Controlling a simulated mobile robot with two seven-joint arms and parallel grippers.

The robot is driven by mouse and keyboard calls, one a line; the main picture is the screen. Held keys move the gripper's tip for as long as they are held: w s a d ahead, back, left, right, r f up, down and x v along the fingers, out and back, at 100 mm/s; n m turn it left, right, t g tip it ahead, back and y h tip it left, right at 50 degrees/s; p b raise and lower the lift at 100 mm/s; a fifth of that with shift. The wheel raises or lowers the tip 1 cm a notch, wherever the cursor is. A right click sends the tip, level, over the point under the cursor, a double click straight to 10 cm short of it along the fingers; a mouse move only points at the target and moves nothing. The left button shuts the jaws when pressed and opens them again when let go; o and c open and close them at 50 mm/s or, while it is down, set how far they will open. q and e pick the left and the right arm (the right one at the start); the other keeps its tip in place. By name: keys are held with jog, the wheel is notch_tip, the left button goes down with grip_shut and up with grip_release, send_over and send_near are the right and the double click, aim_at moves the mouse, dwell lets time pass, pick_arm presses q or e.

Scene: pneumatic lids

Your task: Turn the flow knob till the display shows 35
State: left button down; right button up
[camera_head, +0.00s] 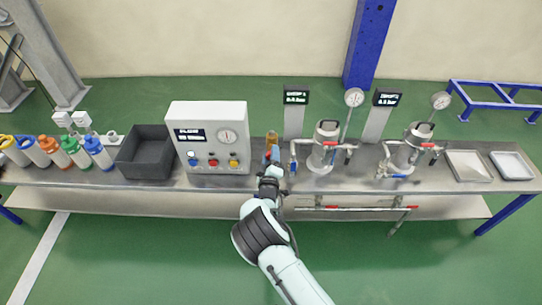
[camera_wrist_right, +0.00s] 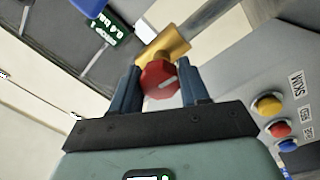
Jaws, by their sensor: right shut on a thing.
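The flow knob (camera_wrist_right: 158,79) is red and faceted with a white pointer mark. It sits at the end of a brass valve body (camera_wrist_right: 168,48), which also shows in the head view (camera_head: 272,137) just right of the white control box (camera_head: 208,112). My right gripper (camera_wrist_right: 161,84) has a dark finger on each side of the knob and is shut on it. In the head view my right gripper (camera_head: 272,160) hides the knob. The dark display (camera_head: 190,135) on the box has small white text, too blurred to read. My left gripper is not in view.
The box carries a gauge (camera_head: 228,136) and several coloured buttons (camera_head: 213,162). A dark grey bin (camera_head: 147,155) and several coloured-lid bottles stand to the left. Two steel vessels (camera_head: 324,150) with valves and small displays stand to the right, near two trays (camera_head: 468,166).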

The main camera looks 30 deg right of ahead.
jog(key=shift+a+f, duration=0.1)
jog(key=shift+f, duration=0.05)
jog(key=o, duration=1)
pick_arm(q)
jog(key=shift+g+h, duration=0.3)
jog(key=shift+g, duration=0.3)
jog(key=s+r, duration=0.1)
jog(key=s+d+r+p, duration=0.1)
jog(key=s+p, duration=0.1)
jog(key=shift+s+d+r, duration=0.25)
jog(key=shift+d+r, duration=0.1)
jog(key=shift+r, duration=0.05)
pick_arm(e)
jog(key=v, duration=1.3)
jog(key=shift+s, duration=0.2)
